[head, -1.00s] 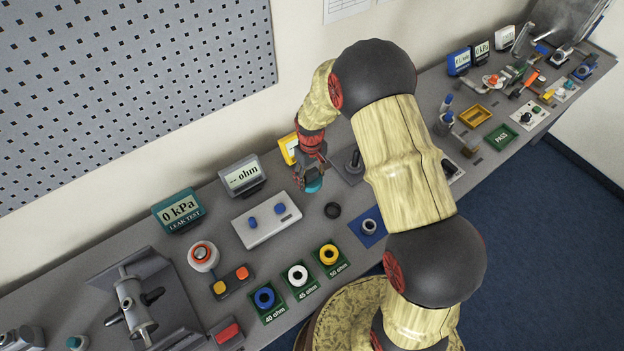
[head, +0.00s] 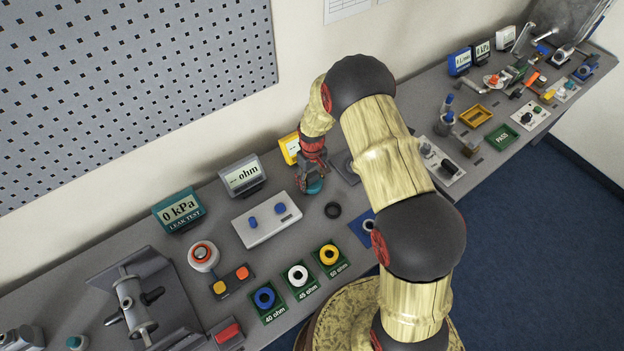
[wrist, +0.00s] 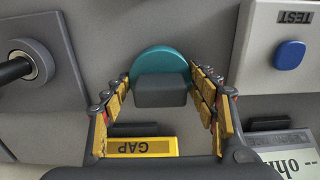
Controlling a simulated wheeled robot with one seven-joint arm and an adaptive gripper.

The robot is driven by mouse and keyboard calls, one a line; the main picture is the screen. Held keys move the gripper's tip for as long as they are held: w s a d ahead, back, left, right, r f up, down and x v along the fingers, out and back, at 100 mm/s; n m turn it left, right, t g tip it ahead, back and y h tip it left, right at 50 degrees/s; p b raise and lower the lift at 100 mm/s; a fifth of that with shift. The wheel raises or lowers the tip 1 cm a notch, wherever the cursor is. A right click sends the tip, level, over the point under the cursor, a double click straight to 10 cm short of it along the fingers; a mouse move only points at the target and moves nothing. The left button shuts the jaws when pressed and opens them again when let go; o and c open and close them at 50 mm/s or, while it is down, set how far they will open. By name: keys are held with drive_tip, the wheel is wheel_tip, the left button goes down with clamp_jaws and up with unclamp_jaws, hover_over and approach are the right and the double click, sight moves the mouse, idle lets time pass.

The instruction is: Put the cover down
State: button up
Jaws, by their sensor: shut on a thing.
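The cover is a teal disc with a dark grey block on it. It shows in the wrist view (wrist: 160,62) between my gripper's (wrist: 160,88) two yellow-padded fingers, which are shut on the grey block. In the head view the teal cover (head: 314,186) is at the end of my gripper (head: 312,176), low over the table just right of the white two-button box. Whether the cover touches the table cannot be told.
The white test box (head: 267,219) with blue buttons stands close to the left. A grey block with a dark knob (wrist: 30,68) and a yellow GAP display (wrist: 141,147) are nearby. Ring-shaped parts on green plates (head: 297,275) lie nearer the front edge.

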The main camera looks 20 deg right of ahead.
sight(312, 175)
drive_tip(key=o, duration=1.3)
drive_tip(key=shift+f, duration=0.1)
wheel_tip(312, 175, up, 12)
drive_tip(key=shift+f, duration=0.1)
drive_tip(key=s+r+m+t, duration=0.1)
drive_tip(key=s+r, duration=0.4)
drive_tip(key=r, duration=0.7)
drive_tip(key=s+r+m+t, duration=0.15)
drive_tip(key=s+r, duration=0.25)
drive_tip(key=r, duration=0.7)
drive_tip(key=s+r+t, duration=0.1)
drive_tip(key=s+r, duration=0.2)
drive_tip(key=s, duration=0.4)
drive_tip(key=s+r+t, duration=0.1)
drive_tip(key=s+r, duration=0.3)
drive_tip(key=s, duration=0.3)
drive_tip(key=s+r+m+t, duration=0.1)
drive_tip(key=s+r, duration=0.2)
drive_tip(key=s, duration=0.4)
drive_tip(key=shift+r, duration=0.15)
drive_tip(key=shift+s, duration=0.1)
